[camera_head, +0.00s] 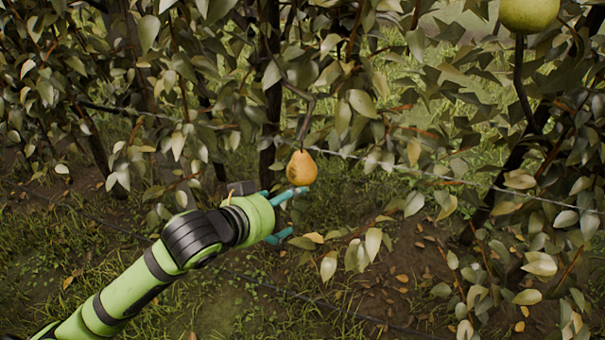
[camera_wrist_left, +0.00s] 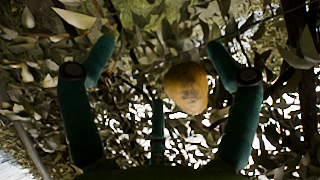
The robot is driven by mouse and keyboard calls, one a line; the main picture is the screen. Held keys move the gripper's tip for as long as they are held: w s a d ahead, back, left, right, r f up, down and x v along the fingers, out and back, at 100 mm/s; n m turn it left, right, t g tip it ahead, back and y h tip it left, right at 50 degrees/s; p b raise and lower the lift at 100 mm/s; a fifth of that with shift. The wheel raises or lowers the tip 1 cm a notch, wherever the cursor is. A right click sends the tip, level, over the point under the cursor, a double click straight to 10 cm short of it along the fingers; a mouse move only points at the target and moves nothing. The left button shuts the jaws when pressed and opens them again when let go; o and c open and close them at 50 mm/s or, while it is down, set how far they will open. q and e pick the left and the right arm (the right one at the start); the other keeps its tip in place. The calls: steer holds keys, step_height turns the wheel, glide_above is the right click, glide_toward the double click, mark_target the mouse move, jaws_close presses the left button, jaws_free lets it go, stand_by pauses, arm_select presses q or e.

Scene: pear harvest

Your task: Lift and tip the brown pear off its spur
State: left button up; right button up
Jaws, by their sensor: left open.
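The brown pear (camera_head: 301,168) hangs from a dark spur (camera_head: 305,118) near the middle of the head view, its narrow end up. My left gripper (camera_head: 291,216) comes in from the lower left, with its teal fingers just below and left of the pear. In the left wrist view the pear (camera_wrist_left: 187,87) sits between the spread fingers of the left gripper (camera_wrist_left: 157,60), nearer the right one. The gripper is open and does not hold the pear. Whether any finger touches it cannot be told. My right gripper is not in view.
A larger green pear (camera_head: 528,12) hangs at the top right. A thin wire (camera_head: 430,172) runs across behind the brown pear. Leafy branches crowd both sides, with leaves (camera_head: 362,250) close right of the gripper. Grass and soil lie below.

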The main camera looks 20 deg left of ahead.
mark_target(291, 173)
arm_select(q)
steer(key=shift+t+h, duration=0.5)
steer(key=shift+t, duration=0.1)
steer(key=r, duration=0.1)
steer(key=w+r, duration=0.1)
steer(key=r, duration=0.1)
steer(key=w+r, duration=0.1)
steer(key=r, duration=0.1)
steer(key=shift+w+a+r, duration=0.1)
steer(key=shift+w+r, duration=0.05)
steer(key=shift+w+a+r, duration=0.1)
steer(key=shift+w+a, duration=0.05)
steer(key=shift+d+p+x, duration=0.2)
steer(key=shift+p+x, duration=0.25)
steer(key=shift+x, duration=2.95)
steer(key=c, duration=1.2)
